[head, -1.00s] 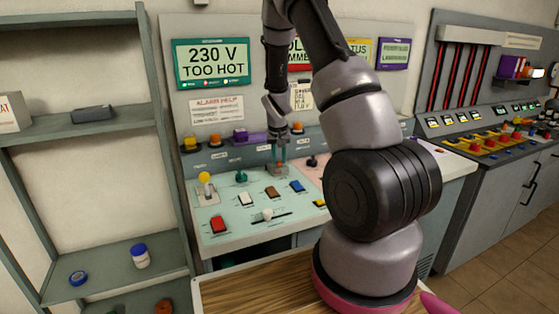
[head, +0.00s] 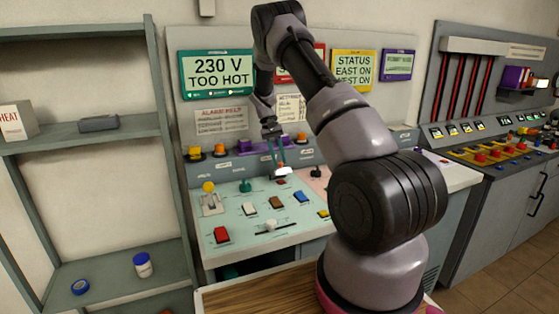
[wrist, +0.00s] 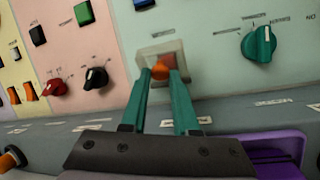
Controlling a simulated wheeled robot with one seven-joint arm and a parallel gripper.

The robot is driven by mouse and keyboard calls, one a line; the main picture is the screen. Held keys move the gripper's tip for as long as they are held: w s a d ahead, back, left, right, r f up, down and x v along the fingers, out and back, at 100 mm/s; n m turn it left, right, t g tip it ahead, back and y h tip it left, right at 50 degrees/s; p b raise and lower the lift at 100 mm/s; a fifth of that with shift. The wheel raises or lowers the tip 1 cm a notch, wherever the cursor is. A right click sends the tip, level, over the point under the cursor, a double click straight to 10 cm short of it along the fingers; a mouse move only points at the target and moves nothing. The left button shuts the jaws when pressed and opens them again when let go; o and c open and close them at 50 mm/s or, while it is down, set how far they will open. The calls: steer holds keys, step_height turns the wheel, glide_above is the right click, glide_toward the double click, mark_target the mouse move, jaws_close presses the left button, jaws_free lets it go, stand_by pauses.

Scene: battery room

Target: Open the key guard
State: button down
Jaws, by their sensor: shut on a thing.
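My gripper (head: 278,160), with teal fingers, is over the back part of the pale green sloped panel (head: 240,235). A small white piece (head: 283,171) shows at its fingertips in the head view. In the wrist view my gripper (wrist: 162,82) is closed around a small orange-brown piece (wrist: 160,71) that stands at a pale square plate (wrist: 163,50) with a dark opening. This piece seems to be the key guard or its handle, but the fingers hide much of it. I cannot tell how far the guard is turned.
A teal rotary knob (wrist: 259,44) sits beside the plate. A black knob (wrist: 96,78) and red knob (wrist: 55,87) are on the pink section. Shelves (head: 80,140) stand at the left.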

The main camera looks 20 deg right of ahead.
stand_by(0.4)
steer(key=c, duration=0.7)
jaws_free()
steer(key=shift+o, duration=0.2)
